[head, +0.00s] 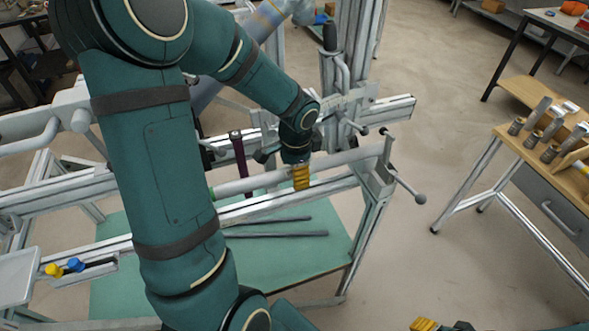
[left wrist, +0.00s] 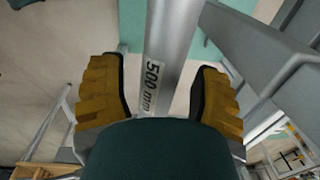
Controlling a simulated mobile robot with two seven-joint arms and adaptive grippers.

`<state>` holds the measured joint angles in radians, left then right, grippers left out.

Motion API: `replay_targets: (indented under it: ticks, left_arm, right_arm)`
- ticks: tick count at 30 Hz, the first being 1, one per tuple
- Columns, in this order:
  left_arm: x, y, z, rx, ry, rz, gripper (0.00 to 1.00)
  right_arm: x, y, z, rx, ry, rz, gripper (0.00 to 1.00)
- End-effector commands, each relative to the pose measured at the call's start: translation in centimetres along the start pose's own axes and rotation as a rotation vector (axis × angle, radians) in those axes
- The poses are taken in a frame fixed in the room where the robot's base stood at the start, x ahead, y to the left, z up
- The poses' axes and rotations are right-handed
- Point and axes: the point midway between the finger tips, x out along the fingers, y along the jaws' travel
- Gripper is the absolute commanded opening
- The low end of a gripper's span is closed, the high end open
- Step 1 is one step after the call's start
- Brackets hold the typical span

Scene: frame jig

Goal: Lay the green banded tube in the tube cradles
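The grey tube (head: 240,186) lies lengthwise along the metal frame in the head view, with a bit of green at its left end. Its right end reaches the bracket with ball-ended levers (head: 383,172); I cannot tell whether it is seated there. My left gripper (head: 301,178) is over the tube from above. In the left wrist view, the tube (left wrist: 172,45) with a "500 mm" label runs between the yellow fingers of this gripper (left wrist: 160,75), with a gap on each side. Only yellow fingertips of my right gripper (head: 424,324) show at the bottom edge.
A green panel (head: 290,255) with dark rods lies below the frame rails (head: 290,200). A wooden-topped table (head: 560,175) with several metal cylinders stands at the right. The floor between is clear. My left arm hides much of the frame's left side.

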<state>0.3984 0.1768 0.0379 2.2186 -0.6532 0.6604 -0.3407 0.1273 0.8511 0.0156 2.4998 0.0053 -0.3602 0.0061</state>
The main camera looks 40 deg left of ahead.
Motion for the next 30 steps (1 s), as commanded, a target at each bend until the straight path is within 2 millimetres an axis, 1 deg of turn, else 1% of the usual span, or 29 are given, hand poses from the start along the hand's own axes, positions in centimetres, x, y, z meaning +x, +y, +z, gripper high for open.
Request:
replay_targets:
  ticks: [7,11,14,21,24,27,30]
  left_arm:
    - [0.0,0.0,0.0,0.0,-0.001,0.001,0.63]
    - [-0.9,0.0,0.0,-0.001,0.0,-0.001,0.63]
    - [-2.4,-0.1,0.0,-0.002,0.002,-0.003,0.63]
    - [-7.4,-0.1,-0.1,-0.001,0.004,-0.004,0.63]
    - [-9.2,-0.1,-0.1,0.0,0.004,-0.003,0.63]
    - [-10.6,0.0,0.0,-0.001,0.003,-0.003,0.63]
    - [-11.4,0.0,-0.1,0.0,0.002,-0.001,0.63]
  right_arm:
    - [0.0,0.0,0.0,0.0,0.0,0.0,0.46]
    - [0.0,0.0,0.0,0.0,0.0,0.0,0.46]
    - [0.0,0.0,0.0,0.0,0.0,0.0,0.46]
    - [0.0,0.0,0.0,0.0,0.0,0.0,0.46]
    - [0.0,0.0,0.0,0.0,0.0,0.0,0.46]
    - [0.0,0.0,0.0,0.0,0.0,0.0,0.46]
    - [0.0,0.0,0.0,0.0,0.0,0.0,0.46]
